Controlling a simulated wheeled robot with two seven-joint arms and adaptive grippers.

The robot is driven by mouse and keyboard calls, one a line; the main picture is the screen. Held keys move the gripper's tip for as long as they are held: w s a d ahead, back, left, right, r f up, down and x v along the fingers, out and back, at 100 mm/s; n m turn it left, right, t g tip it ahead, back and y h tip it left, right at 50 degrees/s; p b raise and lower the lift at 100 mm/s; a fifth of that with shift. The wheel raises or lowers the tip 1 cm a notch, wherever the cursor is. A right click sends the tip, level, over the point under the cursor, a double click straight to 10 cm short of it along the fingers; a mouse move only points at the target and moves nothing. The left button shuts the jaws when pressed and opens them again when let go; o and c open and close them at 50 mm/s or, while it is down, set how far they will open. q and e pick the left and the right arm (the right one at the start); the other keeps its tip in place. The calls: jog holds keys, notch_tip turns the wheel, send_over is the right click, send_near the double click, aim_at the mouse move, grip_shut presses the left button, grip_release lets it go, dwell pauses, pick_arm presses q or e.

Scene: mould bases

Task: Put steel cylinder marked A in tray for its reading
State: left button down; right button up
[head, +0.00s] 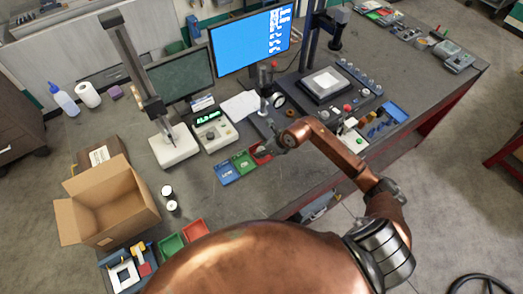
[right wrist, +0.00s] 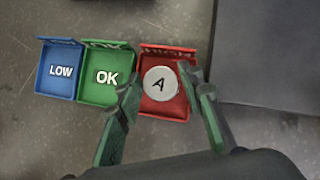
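The steel cylinder marked A (right wrist: 160,84) is a pale round disc in the right wrist view. It lies inside the red tray (right wrist: 177,113), right of the green OK tray (right wrist: 97,89) and the blue LOW tray (right wrist: 58,71). The red tray's label on its back wall is partly hidden and reads like HIGH. My right gripper (right wrist: 159,82) is open over the red tray, a finger on each side of the cylinder with gaps showing. In the head view my right gripper (head: 270,149) reaches down at the red tray. My left gripper is not in view.
A gauge stand (head: 172,145) and a readout box (head: 212,131) with a lit display stand behind the trays. Two small cylinders (head: 169,198) stand beside an open cardboard box (head: 110,205). A fixture plate (head: 325,86) is at the back right.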

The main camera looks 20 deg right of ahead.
jog(key=b+v, duration=0.1)
jog(key=v, duration=1)
jog(key=shift+b, duration=0.3)
jog(key=shift+d+r, duration=0.1)
jog(key=shift+r, duration=0.05)
jog(key=shift+s, duration=0.1)
